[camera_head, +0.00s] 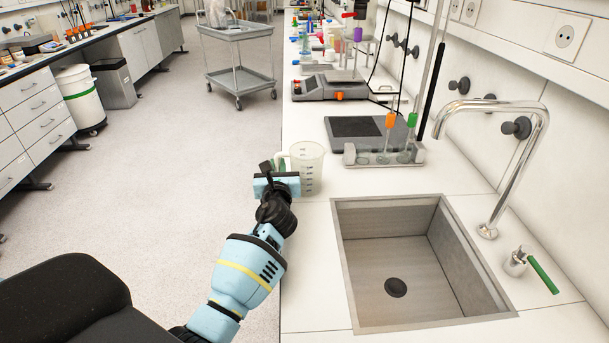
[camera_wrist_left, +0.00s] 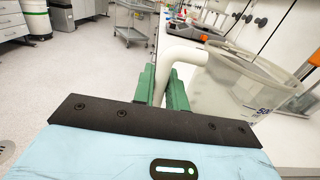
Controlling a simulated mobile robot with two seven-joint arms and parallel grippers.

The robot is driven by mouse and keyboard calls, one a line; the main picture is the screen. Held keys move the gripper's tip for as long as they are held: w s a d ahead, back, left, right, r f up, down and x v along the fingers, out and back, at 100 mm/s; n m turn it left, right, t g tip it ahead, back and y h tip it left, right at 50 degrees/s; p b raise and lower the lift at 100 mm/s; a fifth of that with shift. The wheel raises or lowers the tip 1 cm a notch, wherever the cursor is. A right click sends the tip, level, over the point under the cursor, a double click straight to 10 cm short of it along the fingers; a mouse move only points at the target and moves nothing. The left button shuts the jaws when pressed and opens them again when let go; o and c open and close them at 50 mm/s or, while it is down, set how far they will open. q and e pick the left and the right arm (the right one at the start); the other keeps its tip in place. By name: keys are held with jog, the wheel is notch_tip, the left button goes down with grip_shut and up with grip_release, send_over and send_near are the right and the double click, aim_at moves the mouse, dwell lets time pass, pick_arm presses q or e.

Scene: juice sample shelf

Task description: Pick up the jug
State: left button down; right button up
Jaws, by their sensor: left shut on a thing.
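The jug (camera_head: 309,168) is a translucent measuring jug with a white handle, upright at the left edge of the white counter, behind the sink. It also shows large in the left wrist view (camera_wrist_left: 232,88), with its handle at its left side. My left gripper (camera_head: 282,167) is at the jug's left side. In the left wrist view its green fingers (camera_wrist_left: 166,88) are closed around the handle. Whether the jug's base touches the counter is hard to tell. My right gripper is not in view.
The sink (camera_head: 395,265) and curved tap (camera_head: 500,150) are in front and right of the jug. Behind it stand a rack (camera_head: 384,154) with probes and a dark-topped grey device (camera_head: 355,127). Open floor lies left of the counter; a grey cart (camera_head: 238,60) stands farther off.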

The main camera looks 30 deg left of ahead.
aim_at(276, 154)
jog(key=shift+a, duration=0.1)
pick_arm(q)
jog(key=shift+r, duration=0.15)
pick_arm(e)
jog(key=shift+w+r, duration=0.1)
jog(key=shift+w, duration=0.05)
